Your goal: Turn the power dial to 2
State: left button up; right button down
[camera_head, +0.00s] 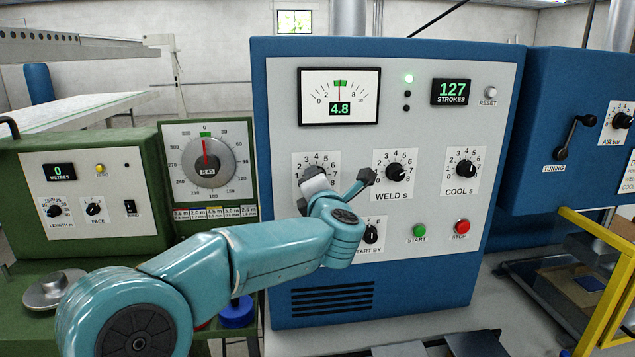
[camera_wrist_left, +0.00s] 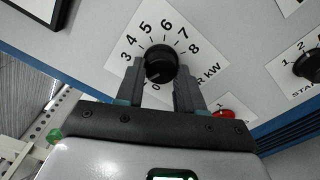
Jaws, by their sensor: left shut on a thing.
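The power dial is a round black knob on a white scale plate marked "R kW", seen in the left wrist view (camera_wrist_left: 161,62). Digits 3 to 8 show around its top and a 0 below it; the 1 and 2 are hidden by a finger. My left gripper (camera_wrist_left: 159,72) is shut on the knob, one finger on each side. A pale mark shows on the knob's lower part, near the 0, but the exact setting is hard to read. In the head view my left gripper (camera_head: 318,181) covers the knob, leaving the scale plate's top (camera_head: 317,159) visible.
The blue welder panel also carries the WELD dial (camera_head: 396,171), the COOL dial (camera_head: 465,169), green START button (camera_head: 419,230) and red STOP button (camera_head: 462,226). The START BY dial (camera_head: 371,234) is close beside my wrist. The meter (camera_head: 340,96) reads 4.8.

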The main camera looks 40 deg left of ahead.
pick_arm(q)
jog(key=shift+m, duration=0.9)
jog(key=o, duration=1)
jog(key=shift+o, duration=0.2)
jog(key=b+v, duration=0.4)
jog(key=v, duration=1.2)
jog(key=shift+d+b, duration=0.2)
jog(key=shift+b, duration=0.1)
